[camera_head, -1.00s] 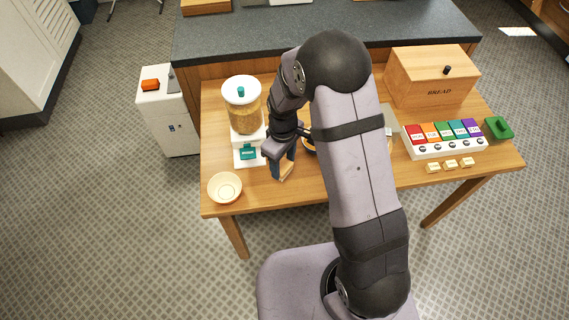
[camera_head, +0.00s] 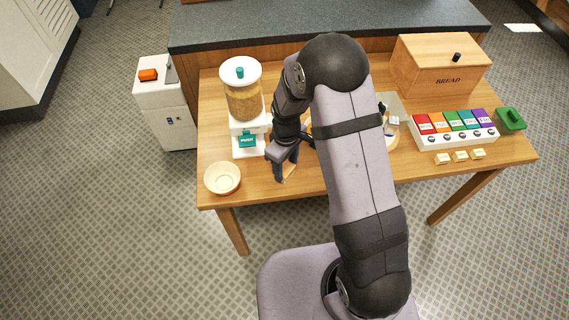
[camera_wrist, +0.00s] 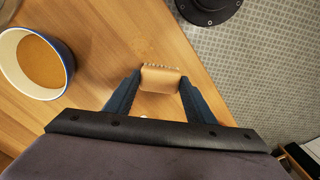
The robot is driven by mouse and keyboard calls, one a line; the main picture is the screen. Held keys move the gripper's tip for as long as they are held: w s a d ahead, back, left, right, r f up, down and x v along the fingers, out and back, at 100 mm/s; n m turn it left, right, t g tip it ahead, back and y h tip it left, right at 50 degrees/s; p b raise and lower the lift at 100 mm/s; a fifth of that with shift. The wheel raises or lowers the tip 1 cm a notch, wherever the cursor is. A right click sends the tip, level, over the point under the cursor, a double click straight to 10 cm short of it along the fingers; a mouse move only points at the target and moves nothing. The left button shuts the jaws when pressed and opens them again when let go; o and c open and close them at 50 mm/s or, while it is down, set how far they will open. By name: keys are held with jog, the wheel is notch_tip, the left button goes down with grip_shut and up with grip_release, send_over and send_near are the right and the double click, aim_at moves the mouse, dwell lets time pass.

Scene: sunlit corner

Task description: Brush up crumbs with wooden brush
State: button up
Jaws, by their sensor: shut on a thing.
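My gripper (camera_head: 286,172) is low over the front left part of the table, to the right of the cream bowl. It is shut on the wooden brush (camera_wrist: 160,80), a light brown block with a row of pale bristles or dots along one edge in the wrist view. The brush sits between both fingertips near the table's front edge. In the head view, only a small part of the brush (camera_head: 290,173) shows beside the fingers. I cannot make out any crumbs in either view.
A blue-rimmed bowl with brown contents (camera_wrist: 38,63) is near the gripper. A cream bowl (camera_head: 222,178) and a cereal dispenser (camera_head: 243,100) stand left. A bread box (camera_head: 440,70), coloured block row (camera_head: 455,128) and green item (camera_head: 510,118) stand right. My arm hides the middle.

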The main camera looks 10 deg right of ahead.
jog(key=shift+d+f, duration=0.1)
jog(key=shift+d, duration=0.45)
jog(key=shift+d+b, duration=0.35)
jog(key=shift+d, duration=4.15)
jog(key=shift+f, duration=0.1)
jog(key=shift+a, duration=0.85)
jog(key=shift+a+b, duration=0.65)
jog(key=shift+a, duration=3.9)
jog(key=shift+w+d, duration=0.15)
jog(key=shift+d, duration=0.4)
jog(key=shift+w+d, duration=0.15)
jog(key=shift+d, duration=0.35)
jog(key=shift+d+p, duration=0.45)
jog(key=shift+d, duration=4.05)
jog(key=shift+a+p, duration=0.45)
jog(key=shift+a, duration=4.9)
jog(key=shift+a+r+p, duration=0.1)
jog(key=shift+r+p, duration=0.25)
jog(key=shift+r, duration=0.1)
notch_tip(320, 180, up, 8)
jog(key=p, duration=0.5)
jog(key=shift+f, duration=0.15)
